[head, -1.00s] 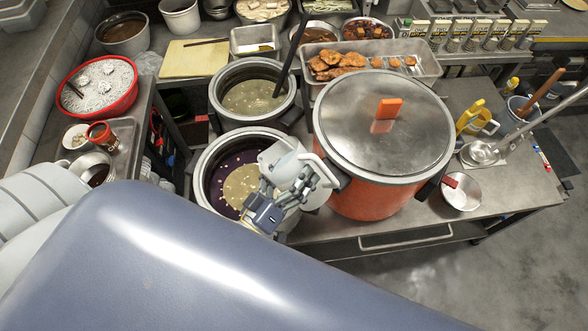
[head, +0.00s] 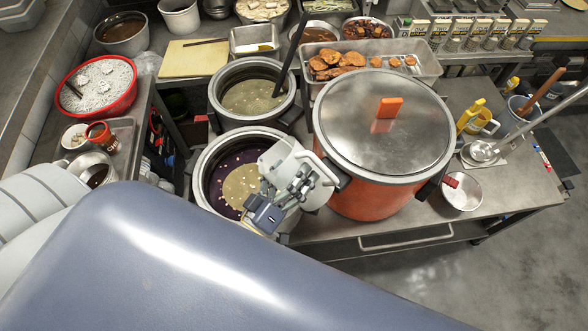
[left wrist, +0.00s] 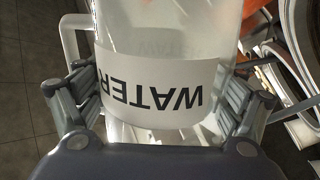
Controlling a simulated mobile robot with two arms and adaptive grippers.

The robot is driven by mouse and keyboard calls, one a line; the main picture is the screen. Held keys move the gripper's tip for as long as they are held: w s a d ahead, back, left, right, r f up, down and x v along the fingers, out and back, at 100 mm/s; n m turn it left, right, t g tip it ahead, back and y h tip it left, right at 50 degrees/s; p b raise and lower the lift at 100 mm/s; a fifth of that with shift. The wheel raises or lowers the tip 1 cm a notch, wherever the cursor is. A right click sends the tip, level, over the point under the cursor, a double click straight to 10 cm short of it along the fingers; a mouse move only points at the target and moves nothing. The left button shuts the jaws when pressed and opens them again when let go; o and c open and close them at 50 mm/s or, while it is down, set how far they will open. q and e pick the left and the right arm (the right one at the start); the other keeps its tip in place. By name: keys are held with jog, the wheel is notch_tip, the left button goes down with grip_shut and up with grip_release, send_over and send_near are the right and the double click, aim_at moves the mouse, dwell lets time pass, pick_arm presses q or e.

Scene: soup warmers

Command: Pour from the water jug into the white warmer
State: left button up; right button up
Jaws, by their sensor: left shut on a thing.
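The water jug (head: 278,153) is a translucent white jug with a handle. It hangs over the right part of the front warmer (head: 203,180), a pale round pot with purple and tan contents and small bits on top. My left gripper (head: 291,187) is shut on the jug. In the left wrist view the jug (left wrist: 165,35) sits between the fingers (left wrist: 155,100), and its WATER label reads upside down. The jug looks tilted in the head view; I cannot make out any stream of water. The jug and gripper hide part of the warmer's right side. My right gripper is not in view.
A second pale warmer (head: 217,115) with a ladle stands behind. A large orange pot (head: 370,203) with a metal lid is close on the jug's right. A small steel pan (head: 461,193) lies farther right. A red bowl (head: 130,97) is at left.

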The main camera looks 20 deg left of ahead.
pick_arm(q)
jog(key=shift+a+n+b, duration=0.1)
jog(key=shift+n+b, duration=0.25)
jog(key=shift+n, duration=0.45)
jog(key=shift+f+n+t+y, duration=0.1)
jog(key=shift+n+t+y, duration=0.2)
dwell(0.3)
jog(key=shift+f+n+b, duration=0.1)
jog(key=shift+n+b, duration=0.2)
jog(key=shift+b, duration=0.05)
jog(key=shift+a+f+n, duration=0.1)
jog(key=shift+f+n, duration=0.05)
jog(key=shift+n, duration=0.25)
jog(key=shift+f+b, duration=0.1)
jog(key=shift+b, duration=0.2)
jog(key=shift+a+f+n, duration=0.1)
jog(key=shift+n, duration=0.2)
